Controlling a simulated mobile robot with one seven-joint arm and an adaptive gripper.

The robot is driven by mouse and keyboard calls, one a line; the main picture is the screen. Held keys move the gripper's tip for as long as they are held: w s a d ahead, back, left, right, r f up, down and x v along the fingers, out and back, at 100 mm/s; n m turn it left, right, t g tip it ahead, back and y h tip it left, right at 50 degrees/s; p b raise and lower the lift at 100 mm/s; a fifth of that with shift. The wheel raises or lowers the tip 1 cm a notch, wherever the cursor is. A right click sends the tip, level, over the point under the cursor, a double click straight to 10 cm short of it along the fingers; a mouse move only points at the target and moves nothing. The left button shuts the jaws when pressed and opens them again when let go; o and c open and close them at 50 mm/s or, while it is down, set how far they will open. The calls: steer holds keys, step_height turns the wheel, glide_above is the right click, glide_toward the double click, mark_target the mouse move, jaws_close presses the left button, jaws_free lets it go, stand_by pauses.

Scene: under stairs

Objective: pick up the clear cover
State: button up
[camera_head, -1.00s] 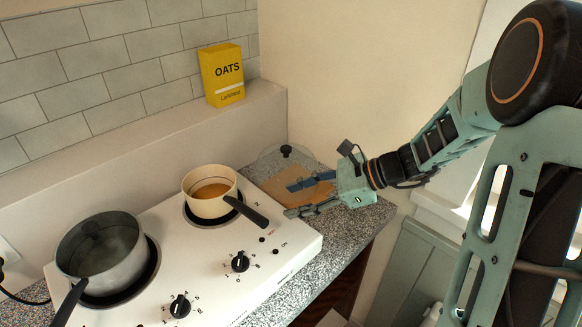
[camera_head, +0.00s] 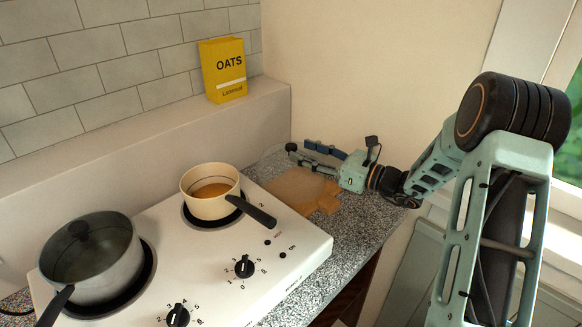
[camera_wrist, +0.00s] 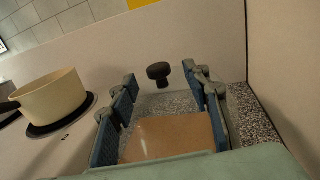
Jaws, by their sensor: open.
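A clear cover with a dark round knob (camera_head: 291,147) lies in the back corner of the counter, by the wall, mostly hidden behind my gripper in the head view. In the wrist view its knob (camera_wrist: 158,72) stands upright, and its see-through disc (camera_wrist: 165,104) shows faintly over the speckled counter. My gripper (camera_head: 300,151) is open and empty, low and nearly level. In the wrist view my gripper (camera_wrist: 165,80) has its blue-padded fingers to either side of the knob's line, with the knob just ahead of the tips. I cannot tell whether the fingers touch the disc.
A wooden board (camera_head: 298,189) lies under my gripper. Left of it is a white stove (camera_head: 215,262) with a cream saucepan (camera_head: 212,204) and a grey pot (camera_head: 93,277) under a glass lid (camera_head: 84,248). An oats box (camera_head: 223,70) stands on the ledge. Walls close off the corner.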

mark_target(296, 148)
steer(key=x, duration=0.5)
steer(key=shift+s+r+p, duration=0.1)
steer(key=shift+s+p, duration=0.05)
steer(key=shift+p, duration=0.15)
jaws_close()
